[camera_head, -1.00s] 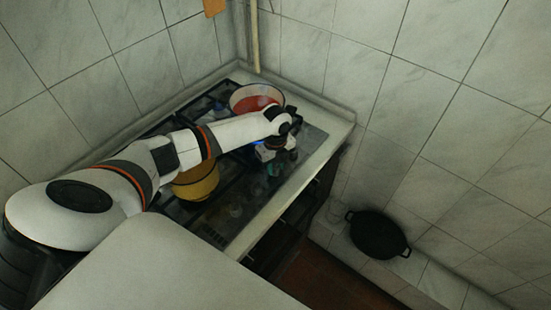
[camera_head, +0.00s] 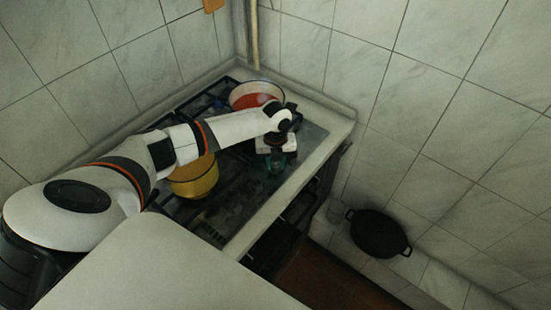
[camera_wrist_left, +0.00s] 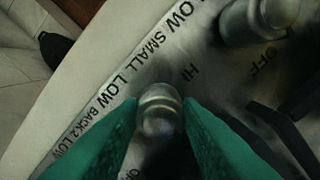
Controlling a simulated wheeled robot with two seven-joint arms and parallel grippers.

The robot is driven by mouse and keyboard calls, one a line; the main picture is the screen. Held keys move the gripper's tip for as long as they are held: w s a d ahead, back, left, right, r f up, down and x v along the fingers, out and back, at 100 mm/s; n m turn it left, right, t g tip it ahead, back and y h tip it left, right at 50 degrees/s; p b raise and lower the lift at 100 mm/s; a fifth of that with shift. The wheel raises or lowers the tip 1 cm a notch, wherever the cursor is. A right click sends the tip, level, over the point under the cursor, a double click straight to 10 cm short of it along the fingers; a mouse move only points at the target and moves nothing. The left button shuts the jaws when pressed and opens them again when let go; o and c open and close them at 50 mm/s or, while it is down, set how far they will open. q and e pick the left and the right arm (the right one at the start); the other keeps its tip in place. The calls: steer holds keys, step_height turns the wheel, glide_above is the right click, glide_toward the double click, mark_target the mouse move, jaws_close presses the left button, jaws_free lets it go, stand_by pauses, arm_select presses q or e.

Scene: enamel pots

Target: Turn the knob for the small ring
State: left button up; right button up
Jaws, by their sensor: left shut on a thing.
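The knob (camera_wrist_left: 160,112) is a rounded metal knob on the hob panel, in the middle of the left wrist view. My left gripper (camera_head: 276,163) points down at the right end of the hob (camera_head: 240,205). In the wrist view its green fingers (camera_wrist_left: 160,122) lie on both sides of the knob, shut on it. The words SMALL, LOW and HI are printed beside this knob. In the head view the knob is hidden by the gripper. I cannot make out the small ring.
A second knob (camera_wrist_left: 258,18) stands at the upper right of the wrist view. A white pot with red contents (camera_head: 257,97) and a yellow pot (camera_head: 194,178) stand on the hob. A black pan (camera_head: 378,234) sits lower right, away from the hob. Tiled walls close the back.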

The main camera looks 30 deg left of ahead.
arm_select(q)
steer(key=o, duration=1)
steer(key=shift+r, duration=0.1)
step_height(320, 180, up, 12)
steer(key=shift+f+b, duration=0.1)
steer(key=shift+b, duration=0.9)
steer(key=shift+f, duration=0.1)
